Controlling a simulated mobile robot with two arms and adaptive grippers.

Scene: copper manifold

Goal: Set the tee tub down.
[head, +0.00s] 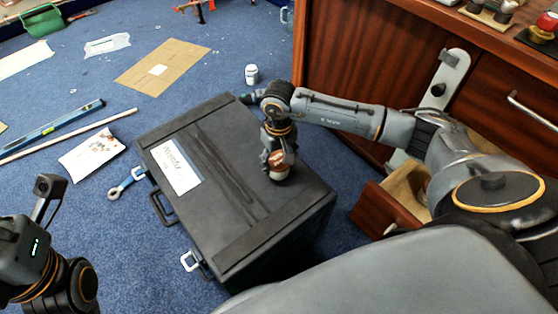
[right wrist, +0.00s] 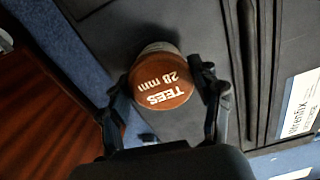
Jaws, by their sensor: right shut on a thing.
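The tee tub (head: 280,168) is small, with a copper-coloured lid and a pale body. In the right wrist view the tub (right wrist: 162,82) shows its lid lettered "TEES 28 mm". My right gripper (head: 278,157) is shut on it, and a finger shows on each side of the tub in the wrist view. The tub is at the top of the black case (head: 225,215), near its right edge; I cannot tell whether its base touches the lid. Part of my left wrist (head: 40,255) shows at the lower left, its fingertips out of sight.
The case lid has a white label (head: 176,167) and free room around the tub. A white bottle (head: 251,75) stands on the blue carpet behind the case. A wooden cabinet (head: 355,60) with an open drawer (head: 385,212) is at the right. A spirit level (head: 60,122) lies left.

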